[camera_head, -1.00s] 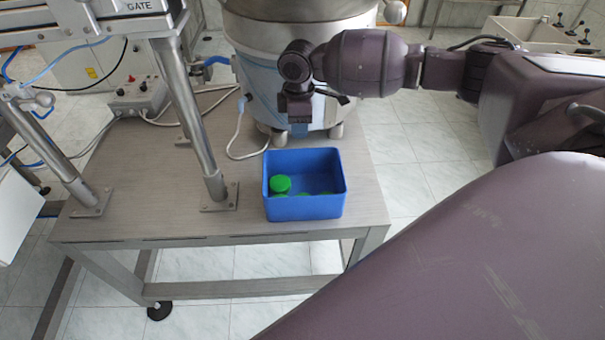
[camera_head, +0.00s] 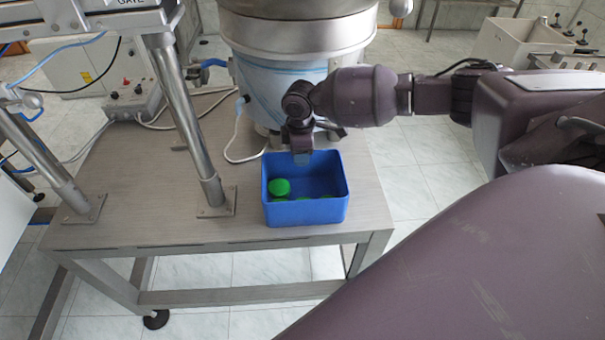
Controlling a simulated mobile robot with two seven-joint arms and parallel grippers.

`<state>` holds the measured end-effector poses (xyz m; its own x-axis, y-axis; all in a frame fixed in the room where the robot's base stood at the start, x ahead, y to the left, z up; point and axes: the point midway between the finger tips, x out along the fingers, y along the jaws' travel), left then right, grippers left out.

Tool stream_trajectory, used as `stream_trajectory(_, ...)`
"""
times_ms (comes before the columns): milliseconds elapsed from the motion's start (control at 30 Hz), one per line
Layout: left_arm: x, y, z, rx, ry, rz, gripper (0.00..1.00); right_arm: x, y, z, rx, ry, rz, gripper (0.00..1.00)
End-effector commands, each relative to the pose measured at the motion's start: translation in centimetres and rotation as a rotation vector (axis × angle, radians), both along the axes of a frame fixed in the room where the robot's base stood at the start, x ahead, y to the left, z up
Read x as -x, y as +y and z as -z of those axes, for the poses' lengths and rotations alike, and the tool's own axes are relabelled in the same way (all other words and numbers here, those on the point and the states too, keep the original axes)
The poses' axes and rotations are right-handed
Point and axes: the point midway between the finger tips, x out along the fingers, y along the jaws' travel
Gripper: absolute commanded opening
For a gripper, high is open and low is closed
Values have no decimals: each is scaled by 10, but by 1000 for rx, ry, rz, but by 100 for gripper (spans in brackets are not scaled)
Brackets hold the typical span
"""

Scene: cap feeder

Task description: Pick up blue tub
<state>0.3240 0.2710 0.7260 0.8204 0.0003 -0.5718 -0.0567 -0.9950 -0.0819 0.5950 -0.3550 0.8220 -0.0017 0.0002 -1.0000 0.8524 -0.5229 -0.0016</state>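The blue tub (camera_head: 305,213) stands upright on the grey table, near its front right part. Green caps (camera_head: 279,187) lie inside it, one showing clearly at the left and others partly hidden by the front wall. My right gripper (camera_head: 302,158) points down at the tub's back rim. Its fingertips overlap the rim in the picture; I cannot tell whether they touch it or whether they are open. My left gripper is not in view.
The grey table (camera_head: 150,218) has bare room left of the tub. A metal frame leg (camera_head: 190,125) is bolted left of the tub. A large steel bowl feeder (camera_head: 290,35) stands behind it. A control box (camera_head: 135,100) with cables sits at the back left.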

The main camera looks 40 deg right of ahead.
Motion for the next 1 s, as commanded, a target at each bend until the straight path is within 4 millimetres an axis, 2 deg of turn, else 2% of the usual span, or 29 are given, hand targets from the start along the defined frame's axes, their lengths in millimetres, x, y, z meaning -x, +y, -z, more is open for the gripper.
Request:
stream_trajectory(100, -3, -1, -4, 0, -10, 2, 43, 0, 0, -1, 0, -1, 0, 32)
stream_trajectory(300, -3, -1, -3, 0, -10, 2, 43, 0, 0, -1, 0, -1, 0, 2)
stream_trajectory(333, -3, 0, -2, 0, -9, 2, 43, 0, 0, -1, 0, -1, 0, 0)
stream_trajectory(800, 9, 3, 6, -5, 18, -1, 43, 0, 0, -3, 0, -2, 0, 0)
stream_trajectory(1000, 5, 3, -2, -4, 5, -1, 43, -1, 0, -23, 1, -7, -1, 0)
